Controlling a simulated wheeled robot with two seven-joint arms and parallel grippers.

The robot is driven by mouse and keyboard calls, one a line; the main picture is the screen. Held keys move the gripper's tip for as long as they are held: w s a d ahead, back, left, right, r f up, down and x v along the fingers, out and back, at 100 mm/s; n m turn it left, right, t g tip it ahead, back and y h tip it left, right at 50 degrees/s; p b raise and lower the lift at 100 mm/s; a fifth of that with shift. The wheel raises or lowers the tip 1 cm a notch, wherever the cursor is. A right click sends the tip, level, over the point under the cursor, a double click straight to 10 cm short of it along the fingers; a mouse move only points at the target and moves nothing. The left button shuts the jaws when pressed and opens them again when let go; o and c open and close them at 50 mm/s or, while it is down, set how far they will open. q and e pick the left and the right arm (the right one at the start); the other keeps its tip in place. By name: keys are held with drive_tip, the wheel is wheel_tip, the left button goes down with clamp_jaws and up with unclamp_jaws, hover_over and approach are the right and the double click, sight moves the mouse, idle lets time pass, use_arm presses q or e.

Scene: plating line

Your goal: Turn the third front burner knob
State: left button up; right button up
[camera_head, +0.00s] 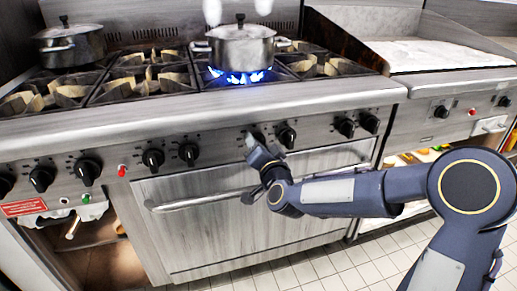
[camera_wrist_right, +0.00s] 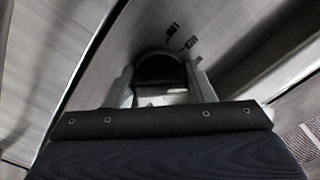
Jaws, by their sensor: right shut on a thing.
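A row of black knobs runs along the steel front panel of the range (camera_head: 220,134). My right gripper (camera_head: 253,141) is at the panel, just left of a free black knob (camera_head: 286,136) and right of another black knob (camera_head: 189,153). In the right wrist view its two fingers (camera_wrist_right: 160,84) stand on either side of a dark round knob (camera_wrist_right: 159,67), shut on it. In the head view the gripper mostly hides that knob, and I cannot tell how far it is turned. My left gripper is not in view.
A lidded steel pot (camera_head: 240,48) stands over a lit blue flame (camera_head: 240,77). Another pot (camera_head: 72,46) stands at the back left. The oven door handle (camera_head: 205,200) runs below the panel, close to my right wrist. A griddle (camera_head: 430,54) is at the right.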

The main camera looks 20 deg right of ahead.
idle(0.3)
drive_tip(key=o, duration=0.9)
drive_tip(key=shift+s, duration=0.1)
drive_tip(key=s, duration=0.7)
drive_tip(key=shift+s+d+p, duration=0.1)
drive_tip(key=shift+s+p, duration=0.25)
drive_tip(key=shift+p, duration=0.05)
